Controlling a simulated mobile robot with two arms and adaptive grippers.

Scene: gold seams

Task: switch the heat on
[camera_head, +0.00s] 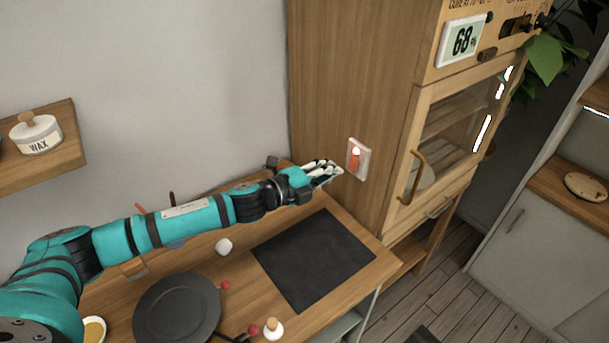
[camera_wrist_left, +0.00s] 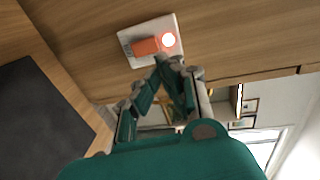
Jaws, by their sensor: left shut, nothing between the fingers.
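The heat switch (camera_head: 357,158) is a white plate with an orange-red rocker and a round lamp, on the side of the wooden cabinet. In the left wrist view the switch plate (camera_wrist_left: 152,41) shows its orange rocker (camera_wrist_left: 147,46) and a lamp glowing red-white. My left gripper (camera_head: 336,170) is shut and empty, its fingertips just left of and slightly below the switch. In the left wrist view the fingertips (camera_wrist_left: 168,62) lie close to the rocker's lower edge; I cannot tell whether they touch it. My right gripper is not in view.
Below the left arm is a wooden worktop with a black mat (camera_head: 314,258), a dark round plate (camera_head: 177,309) and small knobbed items. The cabinet (camera_head: 340,80) has a glass door with a brass handle (camera_head: 412,177) and a display reading 68 (camera_head: 463,40). A shelf holds a wax jar (camera_head: 36,134).

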